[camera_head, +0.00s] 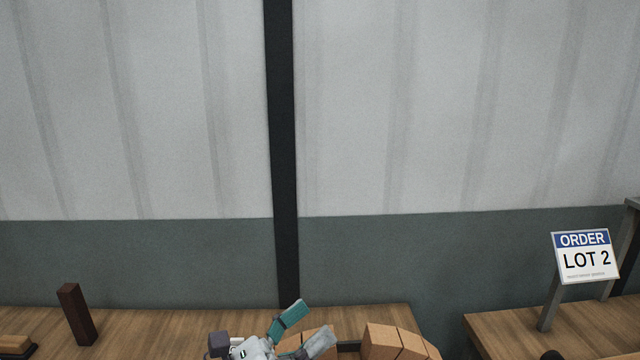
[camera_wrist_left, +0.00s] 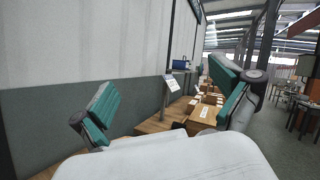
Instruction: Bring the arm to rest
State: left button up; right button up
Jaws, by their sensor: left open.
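My left gripper (camera_head: 307,325) is at the bottom edge of the head view, over the wooden bench (camera_head: 185,325). Its teal-padded fingers are spread apart with nothing between them. In the left wrist view the two fingers (camera_wrist_left: 165,108) stand wide apart, one at the left and one at the right. Most of my left arm is below the head view. My right gripper does not show clearly in either view.
Orange-brown bricks (camera_head: 382,341) stand just right of my left gripper, partly cut off. A dark upright block (camera_head: 76,315) stands at left. An "ORDER LOT 2" sign (camera_head: 586,257) stands on the right bench (camera_head: 505,328). Cardboard boxes (camera_wrist_left: 203,115) show in the left wrist view.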

pick_arm(q)
jog(key=w+a+f+n+t+y, duration=0.1)
jog(key=a+f+n+t+y, duration=0.3)
jog(key=a+n+y, duration=0.65)
jog(key=w+a+f+n+t+y, duration=0.25)
jog(key=f+n+y, duration=0.3)
jog(key=n, duration=0.95)
jog(key=s+a+f+n+g+y, duration=0.4)
jog(key=s+a+f+n+g, duration=0.15)
jog(key=f+n, duration=0.3)
jog(key=s+a+f+n+g+h, duration=0.1)
jog(key=s+f+n+g, duration=0.35)
jog(key=s+f, duration=0.4)
jog(key=s+f+n+g, duration=0.3)
jog(key=s+f+g, duration=0.2)
jog(key=s, duration=0.7)
notch_tip(320, 180, down, 30)
jog(key=f+g+b, duration=0.1)
jog(key=b, duration=0.4)
jog(key=s+a+f+g+b, duration=0.1)
jog(key=s+a+f+b, duration=0.2)
jog(key=s+f, duration=1.4)
notch_tip(320, 180, down, 5)
jog(key=shift+s+r+m+b, duration=0.25)
jog(key=shift+m+b, duration=0.1)
jog(key=shift+b, duration=0.65)
